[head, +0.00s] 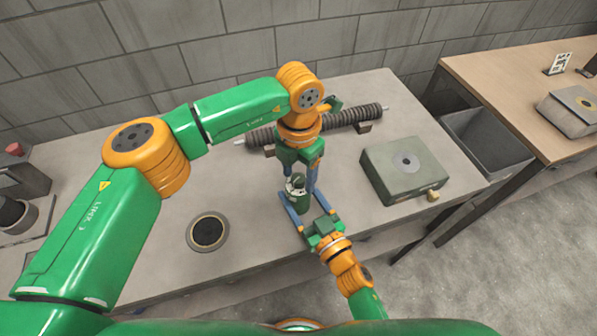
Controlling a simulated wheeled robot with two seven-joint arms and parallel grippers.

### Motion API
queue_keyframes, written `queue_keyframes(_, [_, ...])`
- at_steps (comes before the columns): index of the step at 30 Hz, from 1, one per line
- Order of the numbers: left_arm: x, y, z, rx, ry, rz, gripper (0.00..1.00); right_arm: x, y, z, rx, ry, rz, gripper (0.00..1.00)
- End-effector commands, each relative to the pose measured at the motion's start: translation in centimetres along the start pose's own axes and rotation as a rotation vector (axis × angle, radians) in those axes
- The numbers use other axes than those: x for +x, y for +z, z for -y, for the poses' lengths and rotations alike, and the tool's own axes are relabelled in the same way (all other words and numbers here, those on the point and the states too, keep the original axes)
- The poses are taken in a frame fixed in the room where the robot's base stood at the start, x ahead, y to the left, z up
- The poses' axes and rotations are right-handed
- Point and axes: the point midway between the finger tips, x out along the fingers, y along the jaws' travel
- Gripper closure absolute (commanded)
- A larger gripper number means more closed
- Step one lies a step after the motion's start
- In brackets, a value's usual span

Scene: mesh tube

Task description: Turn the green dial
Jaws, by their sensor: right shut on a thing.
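A small dark green cylinder (299,202) with a paler round top (298,181) stands near the middle of the bench; this is likely the green dial, but its details are too small to be sure. My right gripper (305,205), coming from the lower right, is shut on the cylinder's body, with one blue finger on each side. My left gripper (302,184) points down from above, its blue fingers apart on either side of the top. I see a gap beside the right-hand finger. The far side of the cylinder is hidden.
A dark ribbed tube (345,119) lies on supports behind my grippers. A grey-green box (385,160) with a round disc stands to the right. A dark round pad (208,232) lies at left. A grey bin (487,140) stands beyond the bench (130,190).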

Motion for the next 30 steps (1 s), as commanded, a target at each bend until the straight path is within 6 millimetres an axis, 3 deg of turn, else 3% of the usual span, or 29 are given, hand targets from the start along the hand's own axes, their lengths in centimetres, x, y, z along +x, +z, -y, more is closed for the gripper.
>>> queue_keyframes(10, [-0.5, 0.0, 0.0, 0.0, 0.001, 0.001, 0.33, 0.0, 0.0, 0.0, 0.001, -0.001, 0.0, 0.94])
queue_keyframes(21, [-9.7, 0.1, 0.0, -0.001, 0.002, 0.004, 0.33, 0.0, 0.0, 0.0, 0.001, -0.001, 0.0, 0.94])
queue_keyframes(25, [-11.5, 0.0, 0.0, 0.0, 0.002, 0.002, 0.33, 0.0, 0.0, 0.0, 0.001, -0.001, 0.0, 0.94])
queue_keyframes(30, [-12.0, 0.0, 0.0, 0.0, 0.0, 0.0, 0.33, 0.0, 0.0, 0.0, 0.001, -0.001, -0.001, 0.94])
